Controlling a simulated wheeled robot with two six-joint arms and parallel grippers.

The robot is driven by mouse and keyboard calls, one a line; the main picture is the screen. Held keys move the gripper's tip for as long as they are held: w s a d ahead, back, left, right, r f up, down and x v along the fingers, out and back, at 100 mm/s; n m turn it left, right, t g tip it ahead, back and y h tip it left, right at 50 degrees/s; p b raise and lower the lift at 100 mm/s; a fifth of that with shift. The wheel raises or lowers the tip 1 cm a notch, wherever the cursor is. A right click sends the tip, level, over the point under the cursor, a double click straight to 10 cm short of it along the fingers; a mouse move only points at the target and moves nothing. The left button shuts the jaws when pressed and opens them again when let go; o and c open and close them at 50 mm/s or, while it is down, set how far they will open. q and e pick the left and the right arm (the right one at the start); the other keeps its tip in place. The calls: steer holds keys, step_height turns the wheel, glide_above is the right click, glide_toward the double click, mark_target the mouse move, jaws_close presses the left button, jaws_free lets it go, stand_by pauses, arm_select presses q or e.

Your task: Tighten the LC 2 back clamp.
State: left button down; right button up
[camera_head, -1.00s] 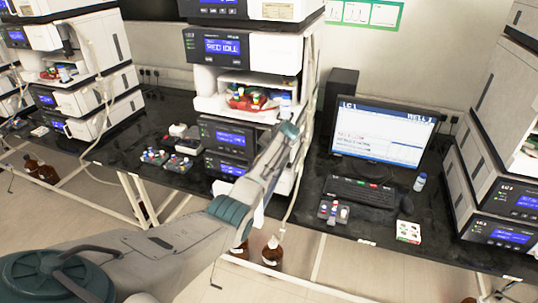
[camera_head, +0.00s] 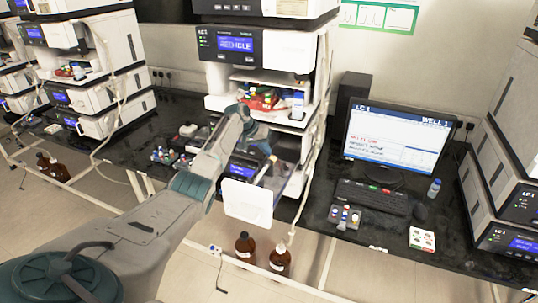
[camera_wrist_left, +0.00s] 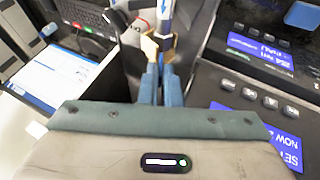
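The middle instrument stack (camera_head: 292,55) has a white door panel (camera_head: 247,203) standing out at its lower front. My left arm reaches to this stack, and its gripper (camera_head: 266,160) is bent down in front of the lower modules. In the left wrist view, the two blue fingers (camera_wrist_left: 160,85) point forward with only a narrow gap between them. Just beyond their tips is a slim white and blue column-like part (camera_wrist_left: 166,14), with a tan, orange-edged piece (camera_wrist_left: 151,47) around or beside it. I cannot tell whether the fingers touch it, or which piece is the back clamp. My right gripper is out of view.
A monitor (camera_head: 395,135), keyboard (camera_head: 372,196) and small vial racks stand on the black bench right of the stack. Module displays (camera_wrist_left: 258,52) lie close on the right in the wrist view. Brown bottles (camera_head: 279,259) stand below. Other stacks flank both sides.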

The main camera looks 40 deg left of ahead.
arm_select(q)
steer(key=h+b, duration=0.1)
steer(key=b, duration=0.1)
steer(key=a+f+h+b, duration=0.1)
steer(key=b, duration=0.1)
steer(key=t+h+b, duration=0.1)
steer(key=b, duration=0.1)
steer(key=shift+s+a+f+n, duration=0.15)
steer(key=shift+a+n, duration=0.2)
steer(key=shift+n, duration=0.05)
steer(key=shift+s+a+t+h+b, duration=0.15)
steer(key=shift+t+h+b, duration=0.15)
steer(key=shift+h+b, duration=0.45)
steer(key=c, duration=1.6)
jaws_free()
steer(key=shift+a, duration=0.1)
steer(key=b+v, duration=0.4)
steer(key=v, duration=0.6)
steer(key=shift+s+a+r, duration=0.1)
steer(key=shift+s+r, duration=0.1)
steer(key=shift+r, duration=0.2)
